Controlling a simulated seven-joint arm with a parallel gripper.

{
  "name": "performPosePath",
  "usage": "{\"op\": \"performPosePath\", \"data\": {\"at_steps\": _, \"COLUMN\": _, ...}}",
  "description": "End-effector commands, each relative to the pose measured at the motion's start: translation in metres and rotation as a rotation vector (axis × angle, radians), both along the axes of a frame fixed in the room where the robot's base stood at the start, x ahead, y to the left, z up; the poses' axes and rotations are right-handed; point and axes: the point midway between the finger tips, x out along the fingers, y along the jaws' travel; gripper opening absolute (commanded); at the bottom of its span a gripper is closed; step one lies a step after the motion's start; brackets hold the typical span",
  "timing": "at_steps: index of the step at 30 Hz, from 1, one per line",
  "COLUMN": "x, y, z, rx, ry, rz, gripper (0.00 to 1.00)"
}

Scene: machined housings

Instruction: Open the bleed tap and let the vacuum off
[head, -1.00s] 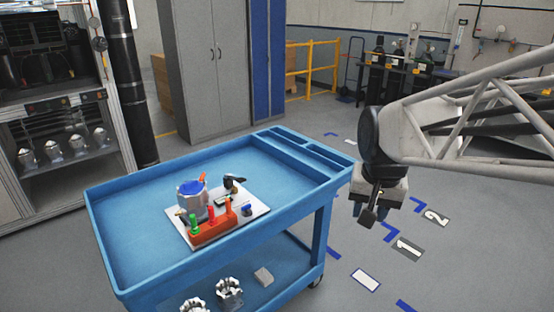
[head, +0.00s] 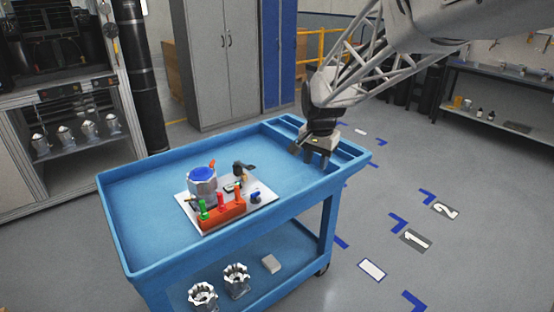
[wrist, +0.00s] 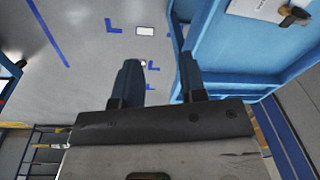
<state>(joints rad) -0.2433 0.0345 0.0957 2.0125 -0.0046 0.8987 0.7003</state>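A metal housing (head: 202,186) with a blue top stands on a white plate (head: 262,203) on the blue cart. An orange lever (head: 212,163) shows at its back. Beside it is a fitting with a black handle (head: 244,168); in the wrist view a black-handled brass fitting (wrist: 295,16) shows at the top right corner. I cannot tell for certain which is the bleed tap. My gripper (head: 317,160) is above the cart's right end, well apart from the plate. In the wrist view my gripper (wrist: 160,78) has its fingers apart with nothing between them.
A red rack (head: 222,214) with green and red-handled tools stands at the plate's front, with a small blue knob (head: 256,196) beside it. The cart (head: 128,268) has raised rims and divided trays at its back right. Its left deck is clear.

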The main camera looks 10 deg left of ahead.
Motion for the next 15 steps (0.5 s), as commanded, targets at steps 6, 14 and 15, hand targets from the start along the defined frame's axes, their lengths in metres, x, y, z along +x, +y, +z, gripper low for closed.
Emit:
{"op": "performPosePath", "data": {"at_steps": 6, "x": 0.042, "y": 0.036, "z": -0.026, "rx": 0.003, "ry": 0.02, "rz": -0.053, "gripper": 0.38}}
{"op": "performPosePath", "data": {"at_steps": 14, "x": 0.087, "y": 0.08, "z": -0.063, "rx": 0.006, "ry": 0.042, "rz": -0.12, "gripper": 0.38}}
{"op": "performPosePath", "data": {"at_steps": 15, "x": 0.093, "y": 0.087, "z": -0.068, "rx": 0.006, "ry": 0.045, "rz": -0.129, "gripper": 0.38}}
